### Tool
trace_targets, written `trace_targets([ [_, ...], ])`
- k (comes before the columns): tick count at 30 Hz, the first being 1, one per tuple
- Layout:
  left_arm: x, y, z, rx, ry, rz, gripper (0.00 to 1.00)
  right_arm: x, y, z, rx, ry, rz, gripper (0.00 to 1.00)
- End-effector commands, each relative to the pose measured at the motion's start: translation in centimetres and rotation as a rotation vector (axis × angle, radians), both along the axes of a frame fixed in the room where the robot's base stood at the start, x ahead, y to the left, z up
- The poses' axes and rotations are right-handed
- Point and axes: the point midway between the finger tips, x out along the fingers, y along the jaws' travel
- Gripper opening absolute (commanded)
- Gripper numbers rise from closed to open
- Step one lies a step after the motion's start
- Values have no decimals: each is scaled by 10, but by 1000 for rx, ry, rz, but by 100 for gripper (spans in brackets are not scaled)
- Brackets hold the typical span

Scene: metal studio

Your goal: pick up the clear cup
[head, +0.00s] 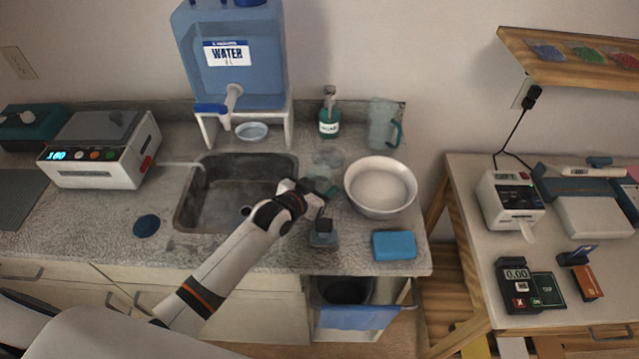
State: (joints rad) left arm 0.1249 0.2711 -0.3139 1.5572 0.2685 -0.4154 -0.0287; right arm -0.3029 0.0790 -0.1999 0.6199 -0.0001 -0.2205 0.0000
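A clear cup (327,158) stands on the counter between the sink and the white bowl. It is faint and see-through, and its lower part is partly hidden by my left gripper. My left gripper (328,191) is at the near side of the cup, its fingers pointing right and away. Its fingers are too small and dark to tell whether they are open or touch the cup. My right gripper is not in view.
A white bowl (380,186) stands close right of the gripper, with a clear pitcher (382,124) behind it. A soap bottle (328,116) is behind the cup. A small dark-topped container (323,236) and blue sponge (394,245) are nearer. The sink (190,205) lies left.

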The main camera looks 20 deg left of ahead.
Motion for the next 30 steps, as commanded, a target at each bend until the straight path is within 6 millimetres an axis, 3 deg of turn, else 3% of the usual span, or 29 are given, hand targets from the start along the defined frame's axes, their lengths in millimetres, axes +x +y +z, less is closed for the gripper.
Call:
trace_targets([
  [1,0,0,0,0,0,0,44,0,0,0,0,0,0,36],
  [4,0,0,0,0,0,0,28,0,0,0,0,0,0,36],
  [5,0,0,0,0,-1,0,28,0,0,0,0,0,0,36],
  [19,0,0,7,1,-1,0,27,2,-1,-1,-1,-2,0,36],
  [30,1,0,41,1,-4,0,27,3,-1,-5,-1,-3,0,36],
])
